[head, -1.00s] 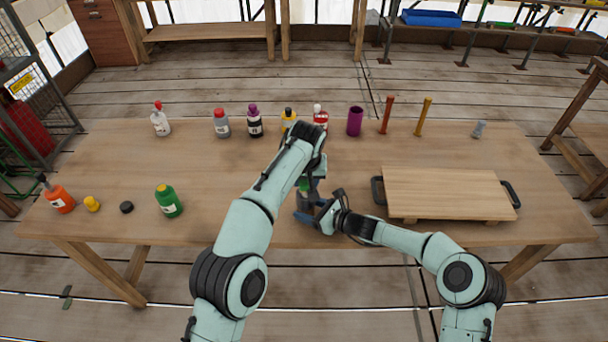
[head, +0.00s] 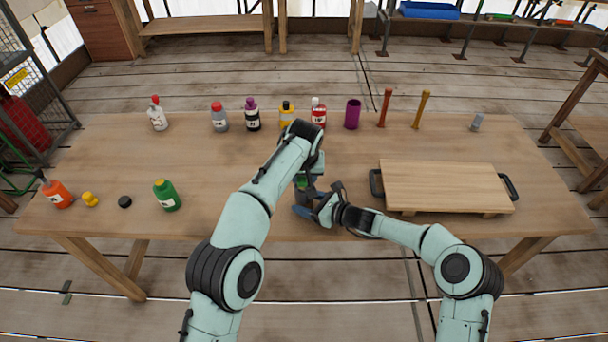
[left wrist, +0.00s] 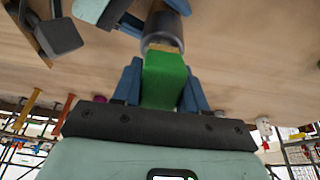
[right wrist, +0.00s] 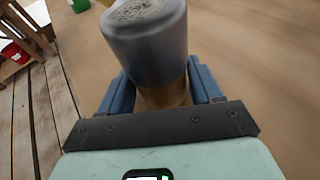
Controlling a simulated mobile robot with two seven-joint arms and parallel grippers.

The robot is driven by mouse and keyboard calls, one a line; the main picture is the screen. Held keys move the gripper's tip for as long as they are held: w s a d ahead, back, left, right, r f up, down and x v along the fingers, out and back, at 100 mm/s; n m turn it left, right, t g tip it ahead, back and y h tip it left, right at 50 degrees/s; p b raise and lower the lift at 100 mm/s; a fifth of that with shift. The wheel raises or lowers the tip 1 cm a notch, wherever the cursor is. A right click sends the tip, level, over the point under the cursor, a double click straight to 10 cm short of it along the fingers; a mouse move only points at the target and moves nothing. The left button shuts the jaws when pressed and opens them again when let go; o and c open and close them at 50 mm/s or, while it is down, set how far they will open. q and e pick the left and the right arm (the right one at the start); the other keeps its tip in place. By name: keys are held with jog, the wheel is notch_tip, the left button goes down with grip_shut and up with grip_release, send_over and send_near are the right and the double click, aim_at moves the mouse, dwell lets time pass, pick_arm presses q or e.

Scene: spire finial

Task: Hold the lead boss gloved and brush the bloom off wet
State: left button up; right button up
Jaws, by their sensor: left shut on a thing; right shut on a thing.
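My left gripper (head: 304,178) is above my right gripper (head: 308,210) near the table's front edge. In the left wrist view its blue fingers are shut on a green block-shaped brush (left wrist: 164,80) with a tan end (left wrist: 164,48). That end meets or overlaps a dark grey cylinder, apparently the lead boss (left wrist: 163,28); whether they touch is unclear. In the right wrist view, my right gripper is shut on the boss (right wrist: 148,45), a grey cylinder with a pale mottled top and a brownish lower part. In the head view the arms mostly hide both things.
Bottles stand along the back of the table (head: 240,165), with a purple cup (head: 352,114) and red and yellow upright sticks. Orange and green bottles (head: 166,195) are front left. A wooden board (head: 447,185) with dark handles lies right. The left middle is clear.

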pick_arm(q)
jog(key=shift+f, duration=0.55)
dwell(0.4)
jog(key=shift+w, duration=0.15)
jog(key=shift+w, duration=0.4)
jog(key=shift+s, duration=1.1)
jog(key=shift+w+f, duration=0.15)
jog(key=shift+w, duration=0.95)
jog(key=shift+s, duration=1.15)
jog(key=shift+w, duration=1.1)
jog(key=shift+s+r, duration=0.2)
jog(key=shift+s, duration=0.9)
jog(key=shift+w+f, duration=0.15)
jog(key=shift+w, duration=0.95)
